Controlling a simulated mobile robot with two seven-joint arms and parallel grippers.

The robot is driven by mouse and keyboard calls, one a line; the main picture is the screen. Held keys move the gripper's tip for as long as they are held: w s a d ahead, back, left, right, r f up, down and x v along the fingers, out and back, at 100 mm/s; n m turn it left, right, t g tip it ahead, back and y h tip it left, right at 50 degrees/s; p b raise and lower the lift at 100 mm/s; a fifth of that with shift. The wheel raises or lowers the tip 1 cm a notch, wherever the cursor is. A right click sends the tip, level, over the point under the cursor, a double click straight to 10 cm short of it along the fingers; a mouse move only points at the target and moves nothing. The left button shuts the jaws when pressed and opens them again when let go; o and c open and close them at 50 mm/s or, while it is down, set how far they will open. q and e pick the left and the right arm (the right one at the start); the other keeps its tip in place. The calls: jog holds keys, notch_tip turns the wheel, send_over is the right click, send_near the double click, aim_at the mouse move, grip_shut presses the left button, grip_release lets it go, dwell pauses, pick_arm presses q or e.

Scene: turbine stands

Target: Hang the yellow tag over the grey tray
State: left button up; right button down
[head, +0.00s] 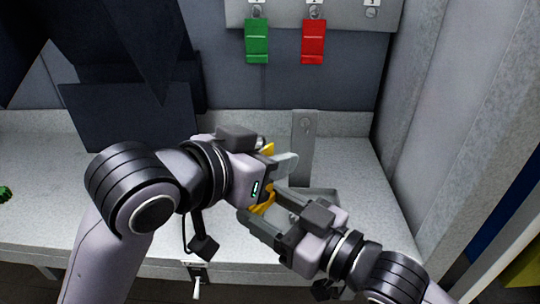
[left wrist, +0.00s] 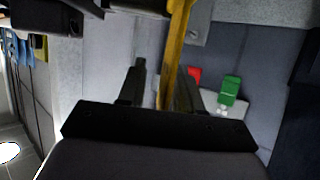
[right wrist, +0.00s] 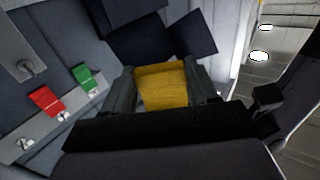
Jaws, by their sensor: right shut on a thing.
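The yellow tag (head: 262,207) is between my two grippers, and parts of both hide it in the head view. My right gripper (head: 264,204) is shut on it; the right wrist view shows the tag (right wrist: 161,86) filling the gap between the fingers. My left gripper (head: 281,174) is open around the tag. In the left wrist view the tag (left wrist: 175,50) is edge-on, close to the right-hand finger, with a gap on the other side.
A green tag (head: 257,42) and a red tag (head: 314,42) hang from hooks on a wall rail (head: 350,17). The rail's right hook (head: 371,12) is empty. A grey side wall (head: 460,110) bounds the bench at right. The bench (head: 40,220) is mostly clear at left.

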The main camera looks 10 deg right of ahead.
pick_arm(q)
grip_shut()
pick_arm(e)
jog(key=shift+c, duration=1.1)
grip_release()
